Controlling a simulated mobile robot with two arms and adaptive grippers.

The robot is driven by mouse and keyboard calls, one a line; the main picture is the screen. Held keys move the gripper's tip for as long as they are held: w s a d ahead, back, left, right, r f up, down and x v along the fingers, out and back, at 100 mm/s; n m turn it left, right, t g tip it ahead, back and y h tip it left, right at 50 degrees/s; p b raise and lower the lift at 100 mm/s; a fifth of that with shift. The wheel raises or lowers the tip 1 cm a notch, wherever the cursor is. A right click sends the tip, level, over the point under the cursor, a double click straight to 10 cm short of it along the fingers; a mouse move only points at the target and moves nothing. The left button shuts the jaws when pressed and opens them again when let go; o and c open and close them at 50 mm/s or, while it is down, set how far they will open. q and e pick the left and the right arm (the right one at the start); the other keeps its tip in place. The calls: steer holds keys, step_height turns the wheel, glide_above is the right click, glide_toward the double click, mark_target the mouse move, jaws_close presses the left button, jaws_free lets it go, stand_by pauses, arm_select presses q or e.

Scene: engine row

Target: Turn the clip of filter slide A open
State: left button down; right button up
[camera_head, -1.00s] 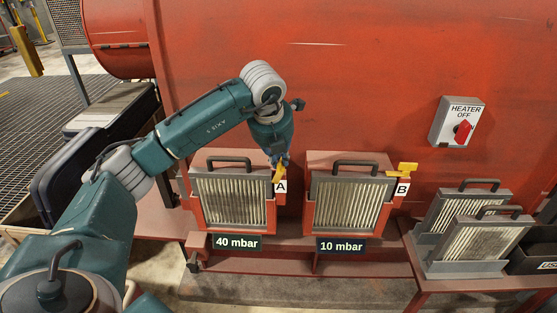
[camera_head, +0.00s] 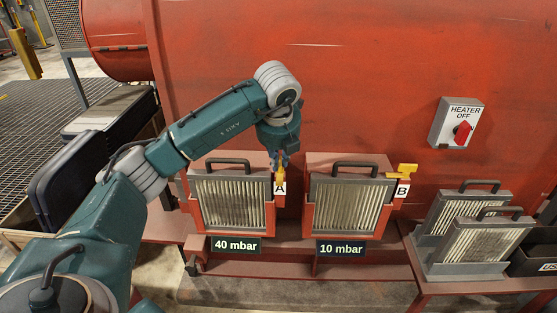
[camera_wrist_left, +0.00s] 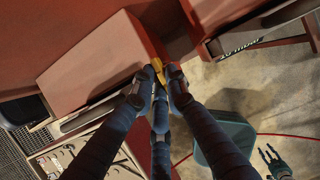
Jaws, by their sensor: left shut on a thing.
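Filter slide A (camera_head: 231,201) is a grey framed, pleated filter with a dark handle, seated in the left red housing above the 40 mbar sign. Its yellow clip (camera_head: 281,170) is at the upper right corner of the housing, by the white A label (camera_head: 280,188), and stands about upright. My left gripper (camera_head: 281,156) comes down from above and is shut on the clip. In the left wrist view the fingers close around the yellow clip (camera_wrist_left: 158,70), hiding part of it. My right gripper (camera_wrist_left: 272,157) shows small at the lower right there, its fingers spread and empty.
Two loose filters (camera_head: 478,240) stand on the right shelf. The heater switch box (camera_head: 456,123) is on the red wall. The wall above the housings is clear.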

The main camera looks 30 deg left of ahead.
arm_select(q)
steer(key=c, duration=1.7)
jaws_free()
steer(key=shift+c, duration=0.2)
steer(key=v, duration=1.2)
